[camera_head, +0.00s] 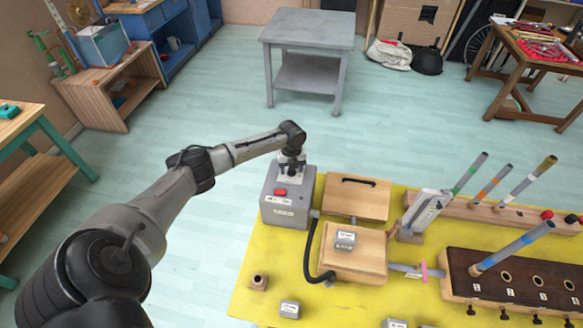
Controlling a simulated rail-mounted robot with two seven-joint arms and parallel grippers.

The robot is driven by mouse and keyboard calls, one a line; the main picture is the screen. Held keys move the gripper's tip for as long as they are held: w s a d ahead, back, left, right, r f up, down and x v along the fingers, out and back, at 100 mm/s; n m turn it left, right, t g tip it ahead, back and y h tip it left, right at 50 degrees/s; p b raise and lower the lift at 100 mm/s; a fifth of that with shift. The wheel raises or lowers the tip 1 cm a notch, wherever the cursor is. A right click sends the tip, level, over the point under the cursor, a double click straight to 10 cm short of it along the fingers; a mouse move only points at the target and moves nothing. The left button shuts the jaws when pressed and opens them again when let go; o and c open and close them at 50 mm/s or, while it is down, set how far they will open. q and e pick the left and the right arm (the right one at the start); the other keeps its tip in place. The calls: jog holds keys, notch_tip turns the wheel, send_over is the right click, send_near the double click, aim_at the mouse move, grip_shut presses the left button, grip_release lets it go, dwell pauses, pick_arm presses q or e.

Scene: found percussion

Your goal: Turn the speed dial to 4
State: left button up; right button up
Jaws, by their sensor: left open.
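My left gripper (288,174) points down over the back part of a grey metal box (285,213). The box has a red button (280,192) on top and a pale label on its front. I see no speed dial clearly; the spot under my fingers on the box top is hidden by the gripper. The left jaws are open, and I cannot tell whether they touch anything there. My right gripper is not in view.
The box stands at the left back of a yellow table (262,255). A black hose joins it to a wooden box (368,262). A wooden lid with a black handle (357,197) lies right of it. Coloured tubes stand in a rack (510,214). Loose small blocks lie in front.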

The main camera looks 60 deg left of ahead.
pick_arm(q)
jog(key=shift+r, duration=0.3)
notch_tip(320, 180, up, 13)
dwell(0.5)
dwell(0.5)
